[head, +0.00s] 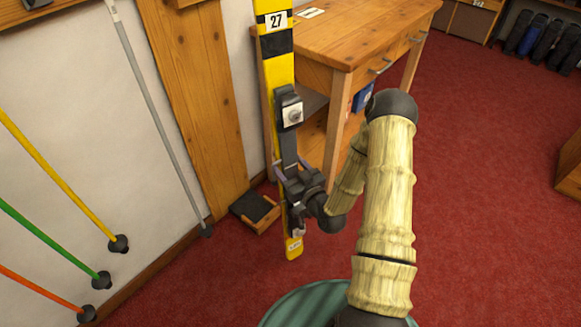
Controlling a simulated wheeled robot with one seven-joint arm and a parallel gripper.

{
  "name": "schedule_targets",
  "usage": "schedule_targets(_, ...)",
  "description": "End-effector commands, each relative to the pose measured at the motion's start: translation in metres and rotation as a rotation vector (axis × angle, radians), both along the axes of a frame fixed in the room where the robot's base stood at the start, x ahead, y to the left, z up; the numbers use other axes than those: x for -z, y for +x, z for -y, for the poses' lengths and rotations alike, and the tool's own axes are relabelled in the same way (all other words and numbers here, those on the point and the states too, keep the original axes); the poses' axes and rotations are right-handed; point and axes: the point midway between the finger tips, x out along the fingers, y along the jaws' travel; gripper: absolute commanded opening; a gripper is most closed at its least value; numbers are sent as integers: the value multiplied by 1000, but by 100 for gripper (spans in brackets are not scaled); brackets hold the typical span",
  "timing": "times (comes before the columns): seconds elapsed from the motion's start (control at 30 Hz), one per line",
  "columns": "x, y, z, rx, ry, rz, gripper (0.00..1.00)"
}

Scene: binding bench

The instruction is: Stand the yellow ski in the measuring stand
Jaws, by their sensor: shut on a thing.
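The yellow ski (279,75) is upright with a slight tilt. It has black bands, a label with the number 27 and a dark binding. Its top runs out of view and its lower end hangs in front of the carpet. My gripper (287,180) is shut on the ski just below the front part of the binding; the fingertips are partly hidden. The measuring stand seems to be the wooden wall board (196,90) with a small dark-padded wooden foot box (254,211) at its base. The ski's lower end is to the right of this box and apart from it in the picture.
A wooden bench (345,38) with drawers stands behind the ski, close to it in the picture. Yellow, green and orange poles (60,180) and a grey pole (158,105) lean at the left wall. Red carpet (480,200) is clear at right.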

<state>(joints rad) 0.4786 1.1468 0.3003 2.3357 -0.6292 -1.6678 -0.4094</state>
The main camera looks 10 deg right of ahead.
Motion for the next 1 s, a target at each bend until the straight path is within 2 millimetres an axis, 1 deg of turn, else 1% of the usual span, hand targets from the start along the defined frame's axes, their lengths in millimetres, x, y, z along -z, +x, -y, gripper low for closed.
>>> schedule_targets(0.03,-2,1,0,1,1,7,0)
schedule_targets(0.37,-2,1,3,5,1,7,0)
schedule_targets(0.53,-3,4,5,-8,0,10,0)
schedule_targets(0.67,-8,11,7,-46,-1,19,0)
schedule_targets(0.83,-18,25,13,-138,0,30,0)
schedule_targets(1.0,-31,35,25,-247,5,41,0)
